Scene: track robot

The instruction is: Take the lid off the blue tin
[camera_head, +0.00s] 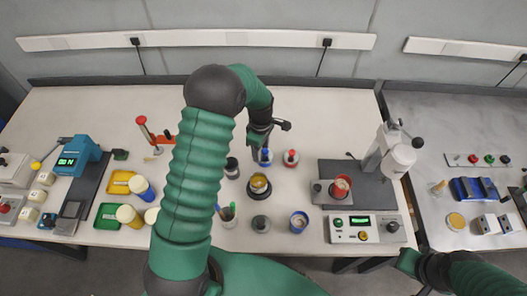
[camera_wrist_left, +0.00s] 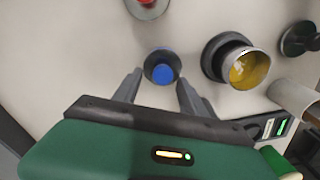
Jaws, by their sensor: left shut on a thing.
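The blue tin (camera_head: 265,157) is a small container with a blue knob on top, standing on the pale bench in the head view. In the left wrist view the same blue tin (camera_wrist_left: 162,72) shows from above, a blue knob inside a dark round rim. My left gripper (camera_head: 262,138) is down at it from behind. In the left wrist view the fingers of my left gripper (camera_wrist_left: 158,88) lie on either side of it, shut on it. Whether they grip the lid or the body is hidden. My right gripper (camera_head: 411,263) is low at the right, its fingers unclear.
A red-knobbed tin (camera_head: 291,158) stands close to the right of the blue one. A dark round stand with a yellow-filled cup (camera_head: 259,184) is in front. A blue cup (camera_head: 299,222), a pen pot (camera_head: 228,217) and a grey mat with a machine (camera_head: 363,186) are nearby.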

